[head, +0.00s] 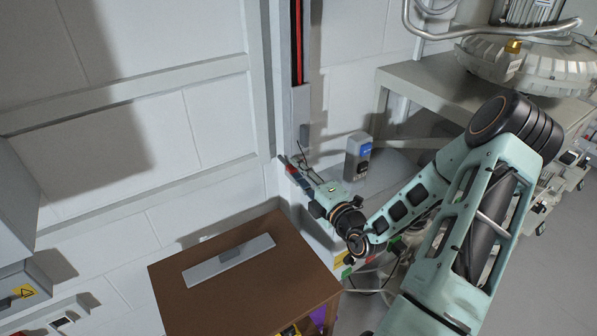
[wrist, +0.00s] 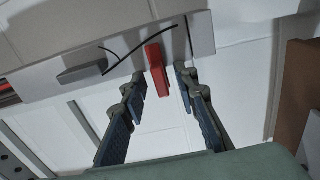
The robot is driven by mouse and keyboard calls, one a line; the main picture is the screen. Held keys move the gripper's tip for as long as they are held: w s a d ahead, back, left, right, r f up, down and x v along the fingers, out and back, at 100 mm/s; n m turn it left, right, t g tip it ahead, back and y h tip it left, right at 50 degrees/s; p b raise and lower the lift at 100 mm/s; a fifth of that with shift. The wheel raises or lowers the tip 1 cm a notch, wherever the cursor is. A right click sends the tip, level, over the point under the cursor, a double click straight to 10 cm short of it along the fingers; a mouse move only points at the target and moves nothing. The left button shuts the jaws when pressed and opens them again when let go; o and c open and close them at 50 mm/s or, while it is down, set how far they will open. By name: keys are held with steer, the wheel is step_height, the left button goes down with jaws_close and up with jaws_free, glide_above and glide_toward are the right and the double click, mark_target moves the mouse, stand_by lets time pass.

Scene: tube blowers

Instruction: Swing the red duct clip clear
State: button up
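The red duct clip (wrist: 157,72) is a small red tab on the edge of the grey wall duct (wrist: 200,33) in the wrist view. My gripper (wrist: 160,77) is open, with one finger on each side of the clip. A gap shows between the clip and each finger, so neither appears to touch it. In the head view my gripper (head: 298,176) is at the lower end of the vertical duct (head: 301,105).
A grey handle-like piece (wrist: 82,74) and a thin black cable lie left of the clip in the wrist view. A brown table (head: 180,296) with a flat grey bar (head: 228,260) stands left of my arm. A grey box with a blue display (head: 358,157) stands right of my gripper.

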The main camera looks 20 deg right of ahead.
steer(key=shift+c, duration=0.6)
jaws_close()
steer(key=shift+n, duration=0.3)
steer(key=n, duration=1.2)
steer(key=shift+s+a+r+n, duration=0.1)
steer(key=shift+a+r+n, duration=0.2)
steer(key=shift+a, duration=0.05)
steer(key=n+b, duration=0.1)
steer(key=n, duration=0.1)
steer(key=n+b, duration=0.1)
steer(key=n, duration=0.1)
steer(key=shift+a+r+n, duration=0.15)
steer(key=shift+n, duration=0.15)
steer(key=shift+b, duration=0.3)
